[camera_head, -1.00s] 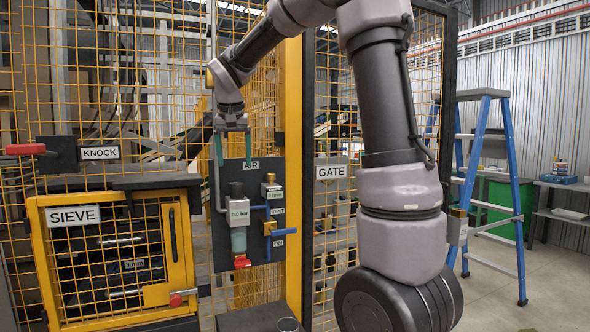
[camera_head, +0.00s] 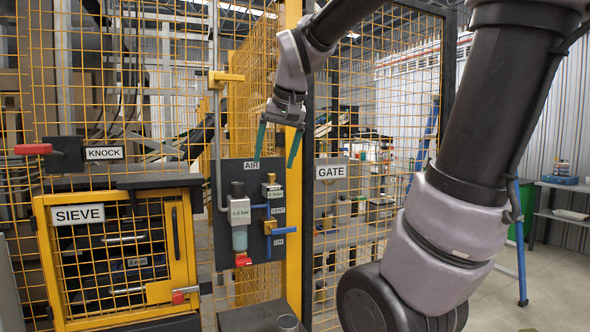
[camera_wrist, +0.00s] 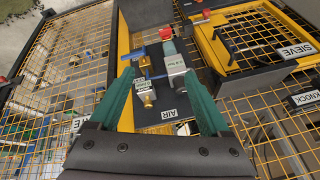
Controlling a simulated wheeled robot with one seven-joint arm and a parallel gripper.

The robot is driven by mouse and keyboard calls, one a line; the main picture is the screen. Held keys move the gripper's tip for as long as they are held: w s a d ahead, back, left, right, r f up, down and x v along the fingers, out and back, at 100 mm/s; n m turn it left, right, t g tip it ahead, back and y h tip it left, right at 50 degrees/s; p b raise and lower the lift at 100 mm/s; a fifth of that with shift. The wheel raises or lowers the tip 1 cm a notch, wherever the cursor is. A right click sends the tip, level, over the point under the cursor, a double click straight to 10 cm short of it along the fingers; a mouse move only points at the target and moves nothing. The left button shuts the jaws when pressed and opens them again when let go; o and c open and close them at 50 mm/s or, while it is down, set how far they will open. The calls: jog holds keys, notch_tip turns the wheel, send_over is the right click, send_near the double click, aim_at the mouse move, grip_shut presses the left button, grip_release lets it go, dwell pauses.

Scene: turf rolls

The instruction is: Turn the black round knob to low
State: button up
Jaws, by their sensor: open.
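The black round knob (camera_head: 237,189) sits on top of the air regulator (camera_head: 240,211), a white block with a small display and a clear bowl below. The regulator is on the dark AIR panel (camera_head: 222,255). My gripper (camera_head: 275,160) is open and empty, fingers pointing down, above and right of the knob near the panel's upper right. In the wrist view, the regulator (camera_wrist: 176,63) lies between and beyond the spread green fingers (camera_wrist: 159,74). The knob's setting cannot be read.
A brass fitting (camera_head: 271,190) and a blue-handled valve (camera_head: 273,231) are on the panel right of the regulator. The yellow sieve cabinet (camera_head: 118,260) stands left, the GATE sign (camera_head: 331,172) right, with mesh fence behind.

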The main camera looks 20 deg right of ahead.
jog(key=s+d+f+t+y, duration=0.1)
jog(key=s+f, duration=0.1)
jog(key=s, duration=0.6)
jog(key=shift+s+f, duration=0.15)
jog(key=shift+s, duration=0.05)
